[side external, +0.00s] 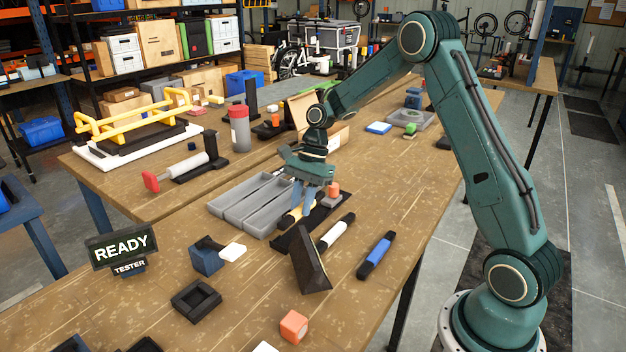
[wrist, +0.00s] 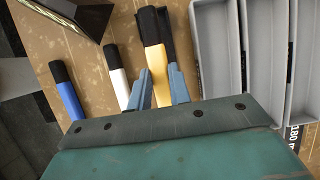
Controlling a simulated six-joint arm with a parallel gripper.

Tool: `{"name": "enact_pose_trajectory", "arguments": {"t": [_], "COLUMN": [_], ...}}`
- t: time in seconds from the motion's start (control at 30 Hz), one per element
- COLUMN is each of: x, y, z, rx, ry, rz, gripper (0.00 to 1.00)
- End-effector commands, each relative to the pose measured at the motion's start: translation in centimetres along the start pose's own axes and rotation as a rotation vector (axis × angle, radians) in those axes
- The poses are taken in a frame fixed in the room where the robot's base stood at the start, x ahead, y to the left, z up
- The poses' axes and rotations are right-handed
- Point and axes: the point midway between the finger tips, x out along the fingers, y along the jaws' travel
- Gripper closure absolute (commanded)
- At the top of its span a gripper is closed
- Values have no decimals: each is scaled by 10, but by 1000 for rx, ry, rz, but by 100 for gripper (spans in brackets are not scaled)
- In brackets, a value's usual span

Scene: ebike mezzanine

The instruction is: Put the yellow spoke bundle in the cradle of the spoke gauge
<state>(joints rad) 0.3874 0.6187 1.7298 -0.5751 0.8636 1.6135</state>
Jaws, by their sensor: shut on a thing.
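The yellow spoke bundle (wrist: 155,62), with a black end, is between the blue fingers of my gripper (wrist: 160,88) in the wrist view. My gripper is shut on it. In the side view my gripper (side external: 301,203) points down and hides most of the bundle (side external: 290,218). A long dark base (side external: 285,240), perhaps the spoke gauge, lies under and beside the bundle, with an orange-pink block (side external: 332,189) near its far end. The dark base also shows beside the bundle in the wrist view (wrist: 169,25). I cannot tell whether bundle and base touch, and no cradle is clearly visible.
Grey trays (side external: 232,207) stand close on the left. A white bundle (side external: 336,232) and a blue bundle (side external: 377,254) lie to the right. A dark wedge-shaped object (side external: 311,262) stands in front. An orange block (side external: 293,326) and a black square holder (side external: 196,300) sit nearer the front.

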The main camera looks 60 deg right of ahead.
Motion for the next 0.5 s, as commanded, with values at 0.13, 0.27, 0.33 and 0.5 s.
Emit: {"name": "enact_pose_trajectory", "arguments": {"t": [0.13, 0.27, 0.33, 0.5], "x": [9, 24, 31, 39], "y": [0, 1, 1, 0], "z": [-3, -9, -12, -16], "rx": [1, 2, 0, 1], "ry": [-1, -2, -2, 0], "rz": [2, 4, 3, 1], "gripper": [100, 100, 100, 100]}}
